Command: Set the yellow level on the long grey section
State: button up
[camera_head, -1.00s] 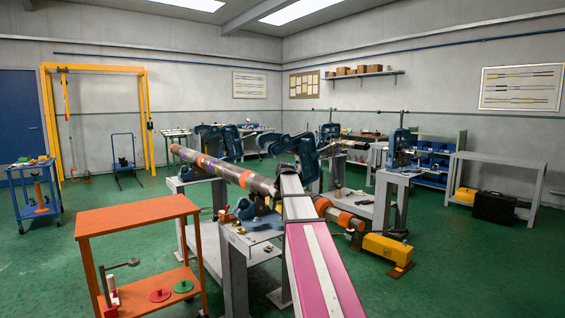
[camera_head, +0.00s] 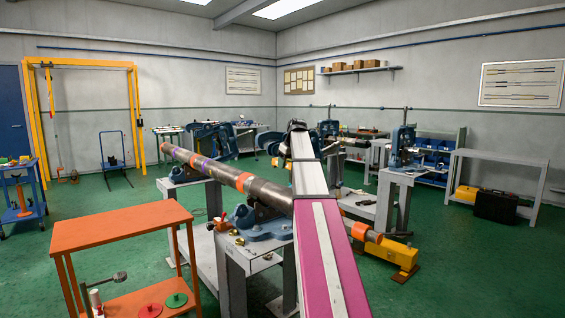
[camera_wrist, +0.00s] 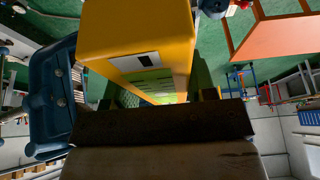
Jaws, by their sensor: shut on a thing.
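The long grey section is a dark grey pipe (camera_head: 205,170) with purple and orange bands. A large yellow body, which I take for the yellow level (camera_wrist: 135,35), fills the upper middle of the wrist view, with a pale and black label. My gripper (camera_wrist: 160,97) is shut on it, with small dark fingertips at its sides.
A blue vise (camera_head: 262,225) stands on a grey stand under the pipe. An orange cart (camera_head: 130,226) stands at the left front. A yellow block (camera_head: 388,254) is low at the right, beside an orange-banded pipe end. Green floor is open at the right front.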

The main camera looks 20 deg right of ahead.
aim_at(287, 188)
jog(key=shift+w+f, duration=0.15)
jog(key=shift+w, duration=0.05)
jog(key=shift+f, duration=3.95)
jog(key=shift+s, duration=0.2)
jog(key=shift+f, duration=0.4)
jog(key=o, duration=1.3)
jog(key=shift+c, duration=0.2)
jog(key=shift+r, duration=0.2)
jog(key=shift+r, duration=3.35)
